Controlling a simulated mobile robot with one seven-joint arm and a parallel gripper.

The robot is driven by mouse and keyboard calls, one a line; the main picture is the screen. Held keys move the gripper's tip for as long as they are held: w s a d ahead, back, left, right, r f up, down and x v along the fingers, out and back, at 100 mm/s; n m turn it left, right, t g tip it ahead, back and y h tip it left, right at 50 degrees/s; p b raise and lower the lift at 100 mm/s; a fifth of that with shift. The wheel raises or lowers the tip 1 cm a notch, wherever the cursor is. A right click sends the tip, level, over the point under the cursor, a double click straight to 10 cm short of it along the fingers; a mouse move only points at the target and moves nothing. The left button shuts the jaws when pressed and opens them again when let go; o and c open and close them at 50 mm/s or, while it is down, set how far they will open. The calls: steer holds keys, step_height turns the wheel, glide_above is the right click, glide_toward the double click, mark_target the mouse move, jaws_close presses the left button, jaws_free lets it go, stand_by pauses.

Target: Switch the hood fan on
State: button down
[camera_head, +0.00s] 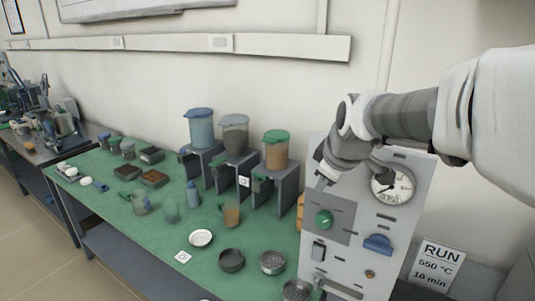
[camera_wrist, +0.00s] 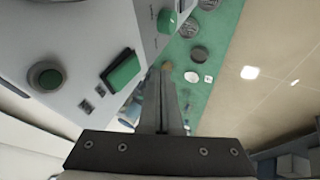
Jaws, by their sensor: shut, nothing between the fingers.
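In the head view, my gripper (camera_head: 322,182) is at the upper left of a pale control cabinet (camera_head: 345,270), above its green knob (camera_head: 324,219). In the wrist view, my gripper's fingers (camera_wrist: 163,75) are together and empty. A pale panel to their left carries a green rectangular switch (camera_wrist: 121,71), a round green button (camera_wrist: 47,76) and small dark squares. The fingers appear apart from the switch. No readable label marks the hood fan control, so I cannot tell which one it is.
The cabinet also bears a dial gauge (camera_head: 392,184) and a blue handle (camera_head: 377,243). A green-topped bench (camera_head: 150,246) on the left holds dishes, hoppers and jars. A sign (camera_head: 437,262) reading RUN 550 °C 10 min stands at the right.

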steer(key=shift+w+d+f, duration=0.1)
steer(key=shift+w+d, duration=0.6)
steer(key=shift+w, duration=0.3)
